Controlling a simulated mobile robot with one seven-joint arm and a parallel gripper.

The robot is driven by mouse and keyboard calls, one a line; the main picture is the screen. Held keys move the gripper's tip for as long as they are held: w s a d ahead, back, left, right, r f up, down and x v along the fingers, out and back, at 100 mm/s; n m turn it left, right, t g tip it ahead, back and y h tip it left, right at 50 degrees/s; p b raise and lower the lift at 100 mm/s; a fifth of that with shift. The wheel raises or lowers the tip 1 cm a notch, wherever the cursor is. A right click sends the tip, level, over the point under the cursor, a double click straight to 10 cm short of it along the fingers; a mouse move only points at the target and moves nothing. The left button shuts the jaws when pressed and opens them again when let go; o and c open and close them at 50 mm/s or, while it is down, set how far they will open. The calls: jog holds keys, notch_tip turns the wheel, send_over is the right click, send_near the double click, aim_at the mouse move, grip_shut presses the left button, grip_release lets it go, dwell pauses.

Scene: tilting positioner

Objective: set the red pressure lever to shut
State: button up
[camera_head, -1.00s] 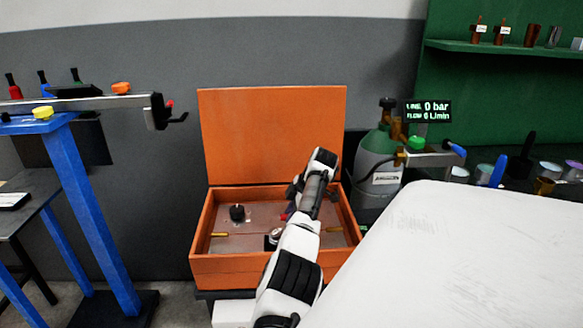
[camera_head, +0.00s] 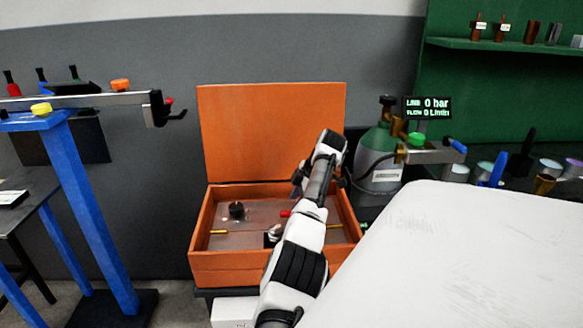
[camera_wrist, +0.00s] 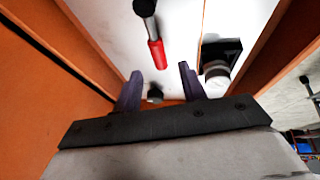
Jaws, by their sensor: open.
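The red pressure lever (camera_head: 285,213) shows as a small red piece inside the open orange box, partly beside my arm. In the wrist view, the lever's red grip (camera_wrist: 157,53) sits on a grey shaft, and its free end points toward my gripper. My gripper (camera_wrist: 160,69) is open, with its two dark purple fingers on either side of the line of the grip's end. The picture does not show clearly whether they touch it or how far above it they are. In the head view, my gripper (camera_head: 299,184) is mostly hidden behind my wrist.
The orange box (camera_head: 228,268) has its lid (camera_head: 270,135) raised behind. Inside are a black knob (camera_head: 236,210), a brass fitting (camera_head: 219,232) and a pale round part (camera_head: 274,232). A green gas cylinder (camera_head: 378,150) and display (camera_head: 427,107) reading 0 bar stand right. A blue stand (camera_head: 85,190) is left.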

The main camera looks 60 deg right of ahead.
jog(key=a+v, duration=0.1)
jog(key=v, duration=0.8)
jog(key=shift+d+r, duration=0.15)
jog(key=shift+d, duration=0.35)
